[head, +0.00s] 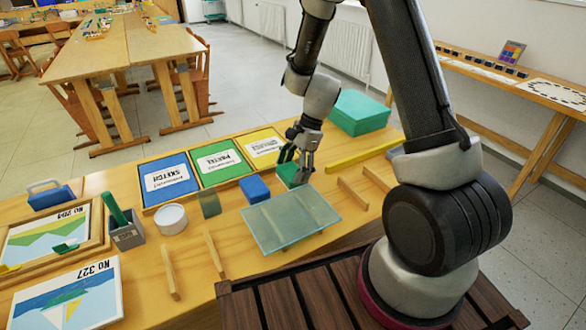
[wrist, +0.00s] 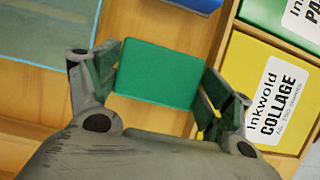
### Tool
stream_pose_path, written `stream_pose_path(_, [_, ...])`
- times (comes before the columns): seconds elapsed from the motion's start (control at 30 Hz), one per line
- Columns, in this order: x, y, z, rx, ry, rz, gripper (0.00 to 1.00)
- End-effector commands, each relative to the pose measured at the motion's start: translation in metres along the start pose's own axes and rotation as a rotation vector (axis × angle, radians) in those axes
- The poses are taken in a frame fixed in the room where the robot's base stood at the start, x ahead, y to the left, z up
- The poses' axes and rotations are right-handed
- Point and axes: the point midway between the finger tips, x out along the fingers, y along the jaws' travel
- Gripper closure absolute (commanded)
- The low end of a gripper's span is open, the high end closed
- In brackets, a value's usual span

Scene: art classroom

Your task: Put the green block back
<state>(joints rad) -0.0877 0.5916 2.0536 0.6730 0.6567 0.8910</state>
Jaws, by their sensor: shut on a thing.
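The green block (wrist: 158,74) sits between the two fingers of my gripper (wrist: 160,88) in the wrist view, with a finger against each side. In the head view my gripper (head: 296,166) comes down on the green block (head: 290,176), hiding part of it. The block is at or just above the wooden table, behind the glass plate and right of a blue block (head: 254,189). I cannot tell whether its underside touches the table.
A glass plate (head: 290,218) lies in front. Blue, green and yellow labelled trays (head: 222,164) stand behind. A dark translucent block (head: 209,204), a white round tub (head: 172,219) and wooden strips (head: 352,193) are nearby. A teal box (head: 359,113) stands behind my gripper.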

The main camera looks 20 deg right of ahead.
Motion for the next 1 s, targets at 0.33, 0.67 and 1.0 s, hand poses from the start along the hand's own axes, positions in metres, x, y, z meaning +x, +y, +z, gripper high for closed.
stream_pose_path(0.33, [0.004, 0.000, -0.002, -0.001, 0.000, 0.000, 0.42])
stream_pose_path(0.67, [0.003, 0.000, -0.001, -0.002, 0.000, -0.001, 0.00])
stream_pose_path(1.0, [-0.012, -0.001, 0.000, -0.004, 0.000, -0.003, 0.00])
